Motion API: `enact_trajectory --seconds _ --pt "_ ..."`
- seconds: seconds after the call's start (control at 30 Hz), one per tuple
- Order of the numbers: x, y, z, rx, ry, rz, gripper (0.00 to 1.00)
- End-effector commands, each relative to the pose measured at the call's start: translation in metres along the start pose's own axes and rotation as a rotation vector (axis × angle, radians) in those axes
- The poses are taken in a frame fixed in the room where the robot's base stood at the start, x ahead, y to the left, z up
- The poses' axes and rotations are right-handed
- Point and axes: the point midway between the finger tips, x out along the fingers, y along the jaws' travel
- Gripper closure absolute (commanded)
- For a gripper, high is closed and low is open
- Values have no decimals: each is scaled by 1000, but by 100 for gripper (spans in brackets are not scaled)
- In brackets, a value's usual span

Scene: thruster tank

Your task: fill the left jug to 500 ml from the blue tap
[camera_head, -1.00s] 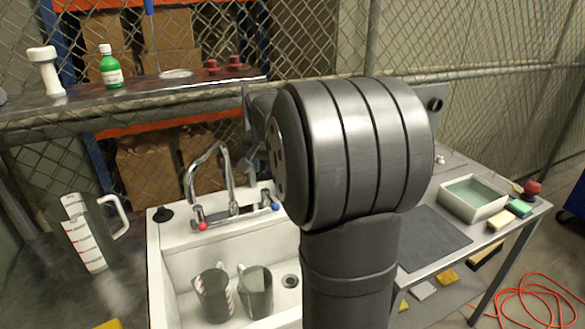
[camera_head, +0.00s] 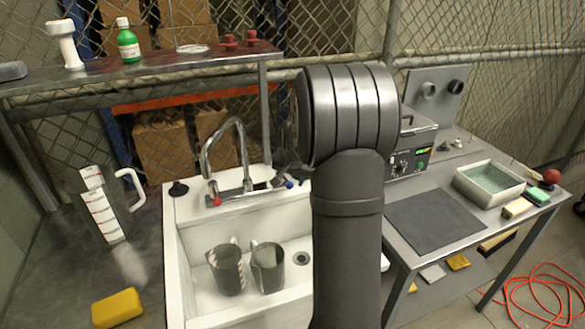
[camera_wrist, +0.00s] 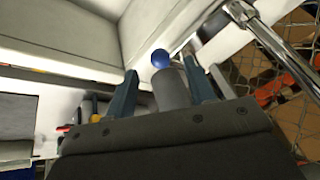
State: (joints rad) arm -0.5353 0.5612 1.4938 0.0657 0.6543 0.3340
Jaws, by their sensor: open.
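Two grey see-through jugs stand side by side in the white sink (camera_head: 184,262). The left jug (camera_head: 228,272) has a red-and-white scale; the right jug (camera_head: 268,268) is close beside it. I cannot tell whether either holds water. The chrome spout (camera_head: 208,150) arches above the sink, with a red-tipped tap (camera_head: 217,201) on its left and the blue tap (camera_head: 289,184) on its right. My gripper (camera_wrist: 160,68) is open at the blue tap. In the wrist view, the blue knob (camera_wrist: 161,58) shows between the fingertips, with a grey cylinder behind it. Contact is unclear.
A large scaled jug (camera_head: 103,216) and a yellow sponge (camera_head: 117,307) are on the left counter. A shelf with a green bottle (camera_head: 128,46) runs behind. Right of my arm, a bench holds a grey mat (camera_head: 435,222) and a water tray (camera_head: 488,184).

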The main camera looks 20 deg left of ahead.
Motion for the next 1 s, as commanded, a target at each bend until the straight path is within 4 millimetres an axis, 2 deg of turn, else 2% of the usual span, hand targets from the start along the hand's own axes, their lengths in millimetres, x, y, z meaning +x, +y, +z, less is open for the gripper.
enact_trajectory --seconds 0.1,0.27,0.67,0.9,1.0 --pt "20 0 0 0 -2 1 51" --pt "35 0 0 0 -2 0 51" --pt "40 0 0 0 1 0 51" --pt "40 0 0 0 0 0 98" --pt "40 0 0 0 1 0 98"
